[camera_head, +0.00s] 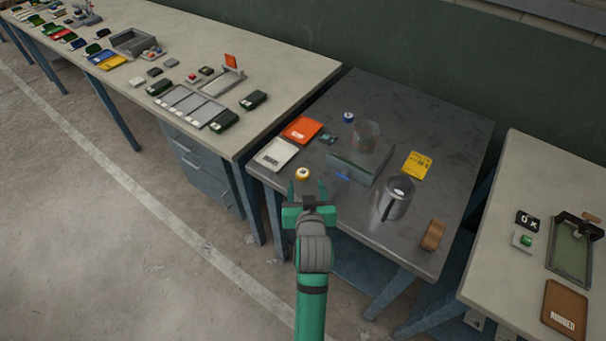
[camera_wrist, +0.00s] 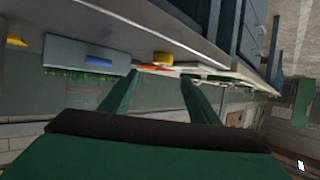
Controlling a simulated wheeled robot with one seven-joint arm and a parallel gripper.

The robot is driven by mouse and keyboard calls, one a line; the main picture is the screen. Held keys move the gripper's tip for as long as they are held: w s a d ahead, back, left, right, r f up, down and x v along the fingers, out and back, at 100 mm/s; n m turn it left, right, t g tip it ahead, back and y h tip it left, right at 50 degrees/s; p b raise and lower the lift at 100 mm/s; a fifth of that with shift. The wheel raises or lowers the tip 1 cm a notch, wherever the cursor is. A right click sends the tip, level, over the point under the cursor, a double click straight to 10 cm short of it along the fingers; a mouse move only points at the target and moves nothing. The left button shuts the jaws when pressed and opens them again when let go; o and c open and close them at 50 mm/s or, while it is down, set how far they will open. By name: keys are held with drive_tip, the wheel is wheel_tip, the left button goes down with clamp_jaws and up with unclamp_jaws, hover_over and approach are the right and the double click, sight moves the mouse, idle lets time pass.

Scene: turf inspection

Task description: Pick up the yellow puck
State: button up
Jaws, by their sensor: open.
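The yellow puck (camera_head: 302,173), small and round with a pale top, sits near the front left edge of the dark grey table (camera_head: 459,125). My gripper (camera_head: 308,187) is open and empty, just on the near side of the puck in the head view. In the wrist view the picture is turned over, and the puck (camera_wrist: 163,58) shows beyond the space between my two green fingers (camera_wrist: 159,75). The fingers look apart from the puck; the exact height between them is hard to tell.
Near the puck are a white scale-like pad (camera_head: 276,153), an orange pad (camera_head: 302,129), a clear-walled box (camera_head: 352,168) and a small blue piece (camera_head: 342,177). A metal mug (camera_head: 397,197), yellow card (camera_head: 417,164) and blue-white puck (camera_head: 348,117) are further off.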

sight(303, 173)
drive_tip(key=shift+x, duration=4.1)
drive_tip(key=shift+a+f, duration=0.15)
drive_tip(key=shift+f, duration=0.05)
drive_tip(key=c, duration=1.1)
